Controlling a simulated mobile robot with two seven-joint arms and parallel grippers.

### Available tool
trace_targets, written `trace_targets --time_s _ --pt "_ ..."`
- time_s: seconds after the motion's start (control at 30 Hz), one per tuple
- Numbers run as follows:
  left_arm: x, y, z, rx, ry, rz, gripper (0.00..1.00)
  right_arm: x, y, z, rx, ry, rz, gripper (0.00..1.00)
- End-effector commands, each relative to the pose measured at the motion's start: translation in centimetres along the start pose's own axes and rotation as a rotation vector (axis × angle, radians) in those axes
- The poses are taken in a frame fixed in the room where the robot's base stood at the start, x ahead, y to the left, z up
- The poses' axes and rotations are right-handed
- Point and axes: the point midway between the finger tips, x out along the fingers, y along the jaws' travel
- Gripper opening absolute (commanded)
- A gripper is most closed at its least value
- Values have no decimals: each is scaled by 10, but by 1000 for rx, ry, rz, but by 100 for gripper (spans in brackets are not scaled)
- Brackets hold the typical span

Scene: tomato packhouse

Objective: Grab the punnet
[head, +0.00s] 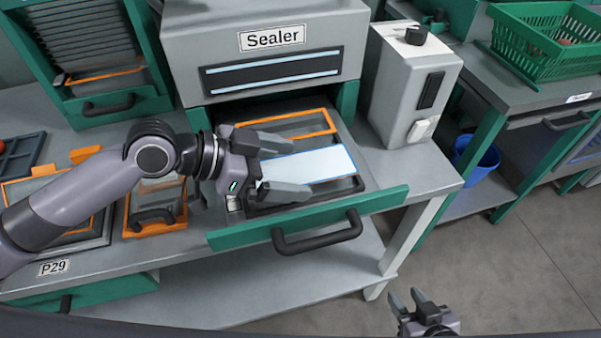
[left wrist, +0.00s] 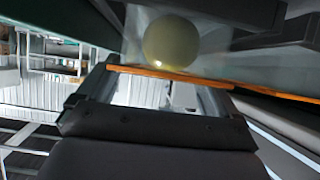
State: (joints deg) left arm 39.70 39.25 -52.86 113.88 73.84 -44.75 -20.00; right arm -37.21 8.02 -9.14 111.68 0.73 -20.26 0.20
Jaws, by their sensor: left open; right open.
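A flat, pale blue-white rectangle with a thin orange edge (head: 318,162) lies in the sealer's pulled-out drawer (head: 380,202) in the head view. It looks like the top of the punnet, but I cannot make out its walls. My left gripper (head: 301,171) is open above the drawer, its fingers reaching over this rectangle from the left; I cannot tell whether they touch it. In the left wrist view a pale yellow-green ball (left wrist: 171,42) shows behind an orange edge (left wrist: 180,75). My right gripper (head: 405,295) is open and empty at the bottom right, away from the bench.
The sealer (head: 265,50) stands behind the drawer. A grey box with a black knob (head: 410,85) stands right of it. The drawer's dark handle (head: 318,235) sticks out in front. Orange-framed fixtures (head: 157,210) lie left. Open floor is at right.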

Motion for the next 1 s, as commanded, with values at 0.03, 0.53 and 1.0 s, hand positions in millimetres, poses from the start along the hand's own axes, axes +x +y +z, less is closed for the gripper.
trace_targets --time_s 0.03,0.53,1.0 --pt "7 1 -3 -1 2 3 94 -2 0 -2 0 0 0 43" --pt "29 0 -1 1 1 -1 84 -2 0 -3 0 -1 1 43" --pt "27 0 -4 1 3 -2 49 -2 0 -3 0 -1 1 43"
